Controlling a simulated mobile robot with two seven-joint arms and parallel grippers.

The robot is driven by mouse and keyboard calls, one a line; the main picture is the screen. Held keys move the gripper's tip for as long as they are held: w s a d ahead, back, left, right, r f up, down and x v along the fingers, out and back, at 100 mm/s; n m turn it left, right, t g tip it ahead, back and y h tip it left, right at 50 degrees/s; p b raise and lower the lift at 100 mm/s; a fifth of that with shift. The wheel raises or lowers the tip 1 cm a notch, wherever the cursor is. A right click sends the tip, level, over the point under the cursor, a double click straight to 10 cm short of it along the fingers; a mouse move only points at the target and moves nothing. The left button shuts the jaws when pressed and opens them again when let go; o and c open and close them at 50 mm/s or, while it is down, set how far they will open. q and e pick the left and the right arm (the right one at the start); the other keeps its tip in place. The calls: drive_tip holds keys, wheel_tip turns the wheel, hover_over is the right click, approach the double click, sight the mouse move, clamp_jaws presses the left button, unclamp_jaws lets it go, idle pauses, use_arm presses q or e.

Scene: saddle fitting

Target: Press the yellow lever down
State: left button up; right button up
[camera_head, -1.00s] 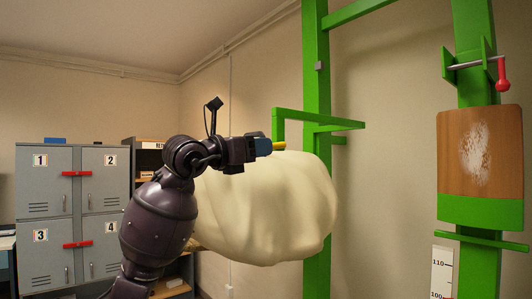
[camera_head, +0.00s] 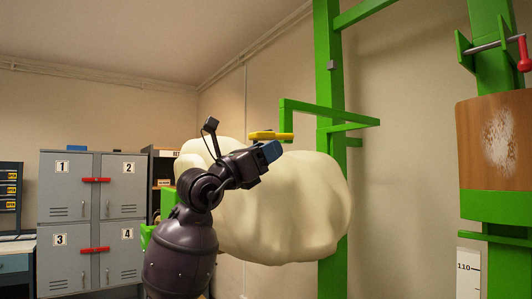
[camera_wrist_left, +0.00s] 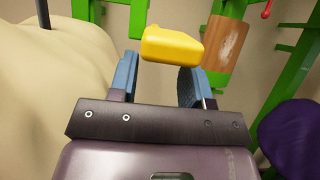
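The yellow lever (camera_head: 270,135) sticks out below the green bracket, above the large cream-coloured lumpy body. My left gripper (camera_head: 272,151) is just under and in front of the lever in the head view. In the left wrist view the lever (camera_wrist_left: 172,45) lies just past the fingertips, across the gap between them. The blue fingers of my left gripper (camera_wrist_left: 160,75) are apart, with nothing between them. I cannot tell whether a finger touches the lever. My right gripper is not in view; a dark purple rounded part shows at the right edge of the wrist view.
The cream body (camera_head: 290,210) bulges close beside my left arm. A green post (camera_head: 330,230) and green bracket (camera_head: 330,112) stand behind the lever. A brown panel (camera_head: 498,140) with a red-handled rod (camera_head: 524,55) is at the right. Grey lockers (camera_head: 92,220) stand at the left.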

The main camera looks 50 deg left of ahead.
use_arm(q)
drive_tip(key=o, duration=0.3)
drive_tip(key=shift+o, duration=0.2)
drive_tip(key=v, duration=1)
drive_tip(key=shift+s, duration=0.4)
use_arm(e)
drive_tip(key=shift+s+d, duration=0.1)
use_arm(q)
drive_tip(key=shift+f, duration=0.1)
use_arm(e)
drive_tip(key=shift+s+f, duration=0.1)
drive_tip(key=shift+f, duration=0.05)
